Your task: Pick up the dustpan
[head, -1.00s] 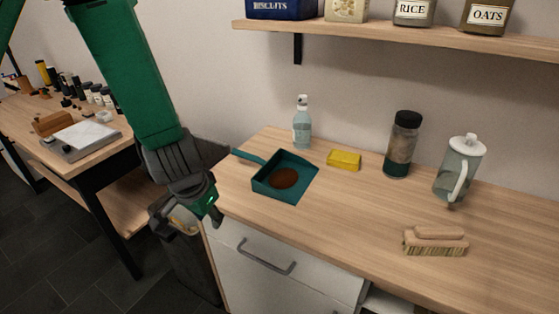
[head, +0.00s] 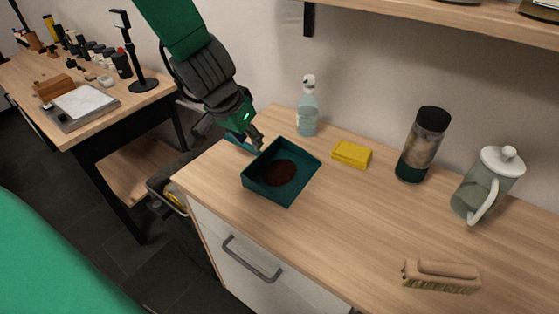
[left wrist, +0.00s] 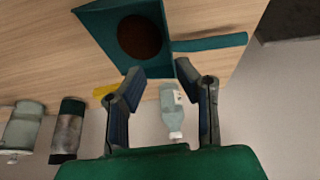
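The teal dustpan (head: 293,196) lies on the wooden counter (head: 350,230) with a dark brown round patch (head: 279,172) inside. Its handle points to the back left and is partly hidden by my left gripper (head: 247,142) in the head view. In the left wrist view the dustpan (left wrist: 103,30) is at the top, with its handle (left wrist: 210,43) running right. My left gripper (left wrist: 160,72) is open and empty there, its fingertips apart near the pan's edge and the handle's base. I cannot tell whether they touch. My right gripper is not in view.
A spray bottle (head: 308,110) stands behind the dustpan. A yellow sponge (head: 352,153), a dark-lidded jar (head: 423,145), a lidded glass pitcher (head: 485,187) and a brush (head: 441,276) are to the right. A shelf (head: 440,20) overhangs the counter. The front middle of the counter is clear.

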